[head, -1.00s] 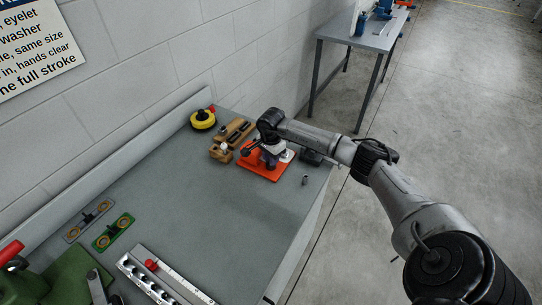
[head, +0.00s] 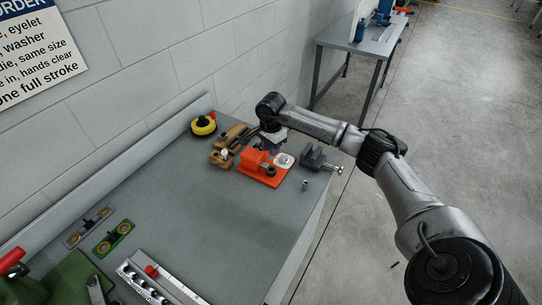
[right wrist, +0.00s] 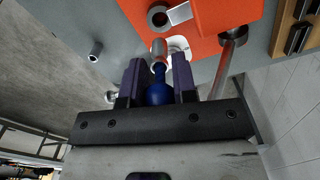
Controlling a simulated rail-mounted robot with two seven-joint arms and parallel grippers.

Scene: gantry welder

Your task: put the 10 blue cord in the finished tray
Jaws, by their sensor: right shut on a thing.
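My right gripper (head: 268,147) is over the back of the orange fixture (head: 259,164) on the bench. In the right wrist view its two dark fingers (right wrist: 158,78) are shut on a blue bulb-shaped piece (right wrist: 158,91) with a narrow neck. A silver cylindrical tip shows just beyond that neck. I cannot tell whether it touches the orange fixture, which also shows in the right wrist view (right wrist: 215,45). I cannot make out a blue cord or a tray marked finished. My left gripper is not in view.
A dark vise (head: 316,160) stands right of the fixture, wooden blocks (head: 232,138) left of it, and a yellow-black round device (head: 203,124) behind. Green (head: 114,237) and grey (head: 88,226) plates lie front left, near a metal rail (head: 158,285). The bench middle is clear.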

